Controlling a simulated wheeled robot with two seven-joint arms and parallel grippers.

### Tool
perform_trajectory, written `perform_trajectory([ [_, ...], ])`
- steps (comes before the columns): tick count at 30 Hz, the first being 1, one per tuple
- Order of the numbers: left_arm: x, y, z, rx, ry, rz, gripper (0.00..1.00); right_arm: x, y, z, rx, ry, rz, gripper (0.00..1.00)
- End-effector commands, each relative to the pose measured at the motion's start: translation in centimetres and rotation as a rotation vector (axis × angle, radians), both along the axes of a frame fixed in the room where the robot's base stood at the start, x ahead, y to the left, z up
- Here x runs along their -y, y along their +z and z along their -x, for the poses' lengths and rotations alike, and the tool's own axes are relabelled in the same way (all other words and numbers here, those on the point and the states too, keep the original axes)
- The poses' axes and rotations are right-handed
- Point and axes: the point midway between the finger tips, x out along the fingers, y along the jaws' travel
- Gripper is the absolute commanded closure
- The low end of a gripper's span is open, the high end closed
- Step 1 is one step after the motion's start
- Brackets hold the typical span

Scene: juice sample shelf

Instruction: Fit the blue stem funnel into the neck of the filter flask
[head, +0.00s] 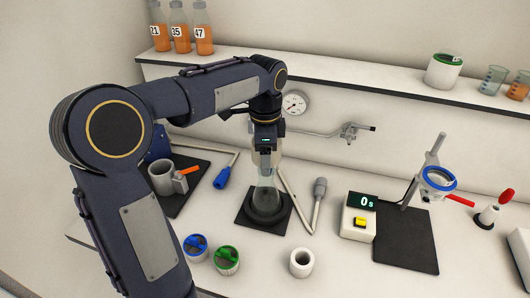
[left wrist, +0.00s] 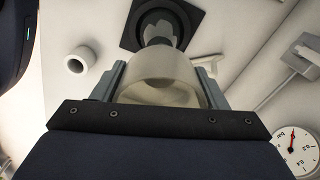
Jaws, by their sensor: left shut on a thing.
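My left gripper (head: 265,146) is shut on a pale, translucent, cup-shaped body (left wrist: 165,72). I take it for the funnel, but I see no blue on it and its stem is hidden. In the left wrist view, the gripper's two grey fingers (left wrist: 163,84) lie on either side of it. The clear grey filter flask (head: 266,196) stands upright on a black mat, directly below the gripper in the head view. The flask (left wrist: 162,30) shows beyond the held piece in the left wrist view. I cannot tell whether they touch. My right gripper is not in view.
A white cup (head: 301,262) and blue and green-lidded jars (head: 227,260) are in front. A mug (head: 162,178) is at left. A shelf (head: 340,77) runs behind.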

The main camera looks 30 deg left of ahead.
Motion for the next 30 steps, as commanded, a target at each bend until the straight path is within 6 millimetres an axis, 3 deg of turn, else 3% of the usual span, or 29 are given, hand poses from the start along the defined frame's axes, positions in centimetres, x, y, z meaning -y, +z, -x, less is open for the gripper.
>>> perform_trajectory([
  [22,0.0,-1.3,0.0,0.0,0.001,0.0,0.58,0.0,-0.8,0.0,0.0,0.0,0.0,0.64],
  [23,0.0,-1.3,0.0,0.0,0.001,0.0,0.32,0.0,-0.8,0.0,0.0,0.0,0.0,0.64],
  [28,0.0,-1.3,0.0,0.0,0.0,0.0,0.1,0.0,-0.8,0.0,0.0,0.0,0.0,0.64],
  [30,0.0,-1.3,0.0,0.0,0.0,0.0,0.08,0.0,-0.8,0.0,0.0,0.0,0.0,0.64],
])
